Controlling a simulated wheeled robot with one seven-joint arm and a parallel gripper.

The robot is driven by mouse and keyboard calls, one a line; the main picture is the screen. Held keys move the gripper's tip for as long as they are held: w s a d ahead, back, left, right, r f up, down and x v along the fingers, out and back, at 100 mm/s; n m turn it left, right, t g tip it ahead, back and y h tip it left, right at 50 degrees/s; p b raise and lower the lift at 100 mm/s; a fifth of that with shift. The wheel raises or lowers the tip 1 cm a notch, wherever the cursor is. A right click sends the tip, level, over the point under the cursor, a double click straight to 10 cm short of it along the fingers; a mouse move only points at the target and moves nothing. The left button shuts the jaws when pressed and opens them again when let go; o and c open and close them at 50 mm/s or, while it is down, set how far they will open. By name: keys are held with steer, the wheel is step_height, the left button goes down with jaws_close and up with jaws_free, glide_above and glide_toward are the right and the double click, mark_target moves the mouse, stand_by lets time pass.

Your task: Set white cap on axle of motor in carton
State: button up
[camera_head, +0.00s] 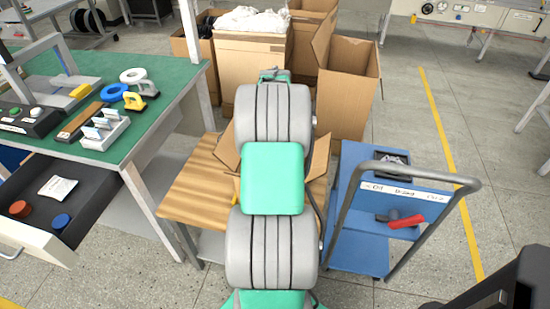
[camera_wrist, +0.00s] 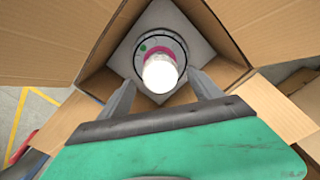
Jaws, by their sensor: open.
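In the wrist view, a round hub motor (camera_wrist: 126,54), grey with a dark rim and a magenta ring, lies in white packing inside an open carton (camera_wrist: 268,100). The white cap (camera_wrist: 159,75) shows over the middle of the motor, where the axle is hidden under it. The cap looks seated there, but how closely cannot be told. My gripper (camera_wrist: 160,79) is open above it, one finger on each side, with visible gaps between fingers and cap. In the head view my arm hides the gripper, motor and cap; only carton flaps (camera_head: 319,158) show.
The carton stands on a wooden table (camera_head: 190,192). A blue cart (camera_head: 352,240) with a metal handle is close on the right. A green-topped bench (camera_head: 150,125) with parts and an open drawer (camera_head: 75,215) is on the left. Large cartons (camera_head: 346,100) stand behind.

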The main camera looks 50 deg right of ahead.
step_height(320, 180, up, 10)
steer(key=f, duration=0.1)
steer(key=w+a+r+n, duration=0.1)
steer(key=w+a+n, duration=0.2)
steer(key=a, duration=0.3)
steer(key=w+a+r+n, duration=0.2)
steer(key=a, duration=0.5)
steer(key=s+a+n+t, duration=0.1)
steer(key=a+n, duration=0.7)
steer(key=a, duration=1)
steer(key=s+a+f+n+t, duration=0.1)
steer(key=s+a+f+n, duration=0.3)
steer(key=s+a+n, duration=0.3)
steer(key=a, duration=0.3)
steer(key=shift+s+a+p, duration=0.2)
steer(key=shift+p, duration=0.1)
steer(key=shift+f, duration=0.1)
